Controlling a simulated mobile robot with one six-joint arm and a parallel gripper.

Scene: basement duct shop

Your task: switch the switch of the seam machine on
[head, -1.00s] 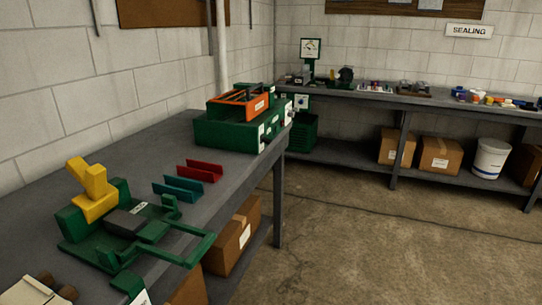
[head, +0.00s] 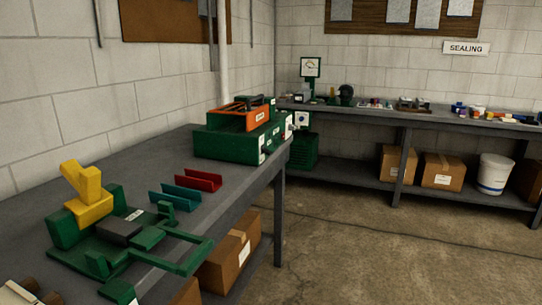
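A green machine with an orange top frame (head: 242,118) stands at the far end of the left bench. It is likely the seam machine, but its labels are too small to read. Its green body (head: 222,145) has white plates and small controls on the front and right end. My gripper is not in view.
A green tool with a yellow block (head: 88,195) sits on the near left bench (head: 140,165). Teal (head: 175,196) and red (head: 198,179) channels lie between it and the machine. A back bench (head: 440,121) holds small items. The concrete floor (head: 370,240) is open.

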